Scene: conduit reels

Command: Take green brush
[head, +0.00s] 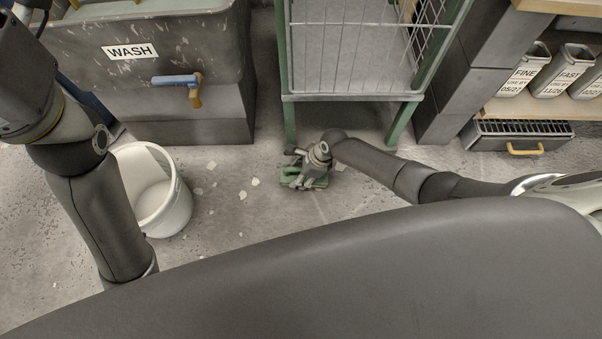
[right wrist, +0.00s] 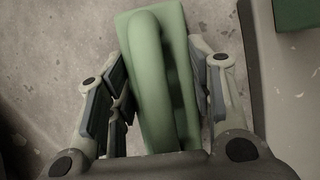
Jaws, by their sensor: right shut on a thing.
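The green brush (head: 318,183) is low over or on the floor, in front of the green-framed wire rack. In the right wrist view the brush (right wrist: 150,85) shows as a green block with a raised, curved handle. My right gripper (head: 304,175) reaches down over it and hides part of it. In the right wrist view the gripper's fingers (right wrist: 165,95) are on both sides of the brush, shut on it. My left arm comes in at the left, and its gripper is out of the picture.
A white bucket (head: 178,205) stands on the floor at the left, below a grey wash trough (head: 150,50). The green-framed rack (head: 290,115) stands behind the brush. At the right are a shelf with labelled tins (head: 527,72) and a yellow-handled drawer (head: 520,137). Pale chips lie on the floor.

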